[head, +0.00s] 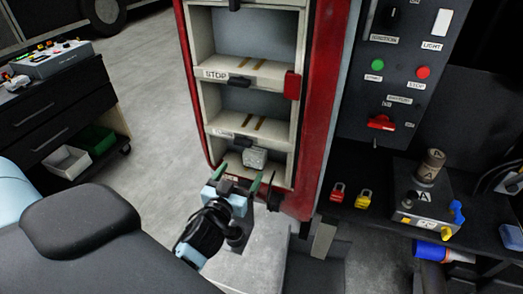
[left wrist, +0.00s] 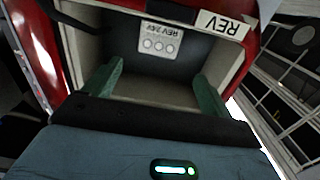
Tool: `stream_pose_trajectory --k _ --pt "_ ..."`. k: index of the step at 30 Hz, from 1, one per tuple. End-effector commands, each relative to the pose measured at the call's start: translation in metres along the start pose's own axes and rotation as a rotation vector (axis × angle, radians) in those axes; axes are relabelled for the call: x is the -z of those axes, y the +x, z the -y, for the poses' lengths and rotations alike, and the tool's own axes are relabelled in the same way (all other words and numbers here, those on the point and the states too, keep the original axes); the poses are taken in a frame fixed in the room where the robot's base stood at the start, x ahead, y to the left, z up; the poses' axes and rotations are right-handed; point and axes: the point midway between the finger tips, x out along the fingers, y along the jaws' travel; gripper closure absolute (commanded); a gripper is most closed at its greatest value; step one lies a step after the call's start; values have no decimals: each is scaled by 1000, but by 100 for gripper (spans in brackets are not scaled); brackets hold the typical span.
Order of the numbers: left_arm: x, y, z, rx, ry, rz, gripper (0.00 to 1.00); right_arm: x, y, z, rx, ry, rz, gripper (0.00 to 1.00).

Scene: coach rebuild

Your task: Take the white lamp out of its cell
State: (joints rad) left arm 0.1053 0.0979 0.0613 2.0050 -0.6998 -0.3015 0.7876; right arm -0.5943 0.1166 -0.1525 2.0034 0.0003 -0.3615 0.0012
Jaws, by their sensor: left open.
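The white lamp (head: 255,157) sits in the lowest cell of the red-framed cabinet (head: 308,120). In the left wrist view the lamp (left wrist: 159,41) is a small pale block with three round spots and lettering that seems to read REV 24V. It stands against the dark inside of the cell, whose label (left wrist: 221,24) reads REV. My left gripper (head: 246,176) is open at the mouth of this cell. In the left wrist view its green fingers (left wrist: 160,80) are spread wide with nothing between them, and the lamp lies beyond the tips. My right gripper is not in view.
Right of the cabinet are a switch panel (head: 400,75) and a dark bench with red (head: 338,193) and yellow (head: 364,198) padlocks. A drawer cart (head: 60,115) stands left. Grey floor lies between.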

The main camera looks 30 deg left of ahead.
Motion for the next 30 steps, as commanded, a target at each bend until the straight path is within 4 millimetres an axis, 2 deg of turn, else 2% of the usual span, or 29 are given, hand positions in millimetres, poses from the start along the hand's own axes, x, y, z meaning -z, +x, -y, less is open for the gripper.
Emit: stream_pose_trajectory --k 8,15,22,30 --pt "4 4 1 5 -4 -12 16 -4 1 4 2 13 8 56" --pt "5 26 0 4 -4 -14 16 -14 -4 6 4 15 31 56" --pt "3 32 -1 4 -3 -12 16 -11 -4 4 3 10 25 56" --pt "-4 65 -8 5 -2 -12 16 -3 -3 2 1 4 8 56"
